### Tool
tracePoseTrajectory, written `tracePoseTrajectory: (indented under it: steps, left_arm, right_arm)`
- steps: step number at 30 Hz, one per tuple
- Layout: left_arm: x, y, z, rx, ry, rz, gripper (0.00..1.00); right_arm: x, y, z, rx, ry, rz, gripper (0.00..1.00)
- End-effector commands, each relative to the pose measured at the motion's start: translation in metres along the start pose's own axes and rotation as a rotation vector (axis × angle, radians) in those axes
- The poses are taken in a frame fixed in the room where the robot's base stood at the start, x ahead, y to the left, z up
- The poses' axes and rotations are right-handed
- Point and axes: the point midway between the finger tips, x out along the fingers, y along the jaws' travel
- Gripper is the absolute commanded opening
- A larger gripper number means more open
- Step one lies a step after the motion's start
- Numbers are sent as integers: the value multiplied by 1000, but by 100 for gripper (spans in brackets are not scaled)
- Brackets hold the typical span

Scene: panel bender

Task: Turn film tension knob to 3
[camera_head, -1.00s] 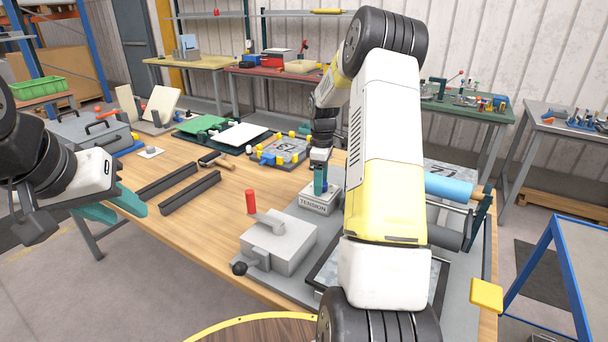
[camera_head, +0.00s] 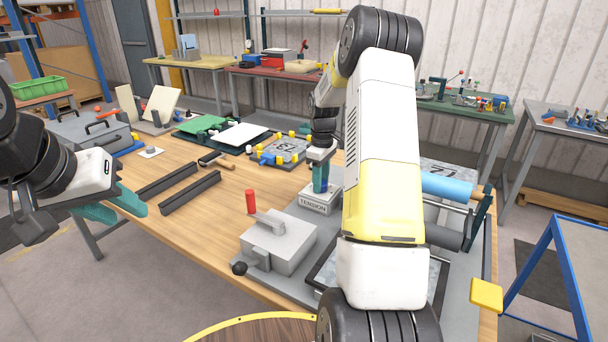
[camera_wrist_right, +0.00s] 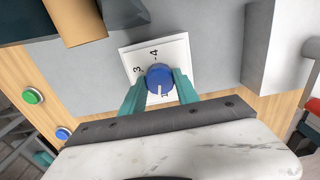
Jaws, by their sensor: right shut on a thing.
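The tension knob (camera_wrist_right: 159,78) is blue and round with a white pointer line. The pointer faces the bottom of the right wrist view, away from the 3 and 4. My right gripper (camera_wrist_right: 159,84) is shut on the knob, one teal finger on each side. In the head view, my right gripper (camera_head: 320,180) stands above the block labelled TENSION (camera_head: 314,206). My left gripper (camera_head: 118,205) is open and empty at the table's left edge.
A blue film roll (camera_head: 447,187) lies to the right, behind my right arm. Two dark rails (camera_head: 190,192) lie on the table (camera_head: 220,230) to the left.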

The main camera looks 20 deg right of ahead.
Motion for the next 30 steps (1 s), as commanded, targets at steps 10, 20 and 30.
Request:
tracePoseTrajectory:
  steps: [10,20,30]
  left_arm:
    - [0,0,0,0,0,0,36]
    - [0,0,0,0,0,0,36]
    - [0,0,0,0,0,0,36]
  right_arm:
    - [-1,0,0,328,0,1,0]
    - [-1,1,0,643,0,2,0]
    - [-1,2,0,965,1,2,0]
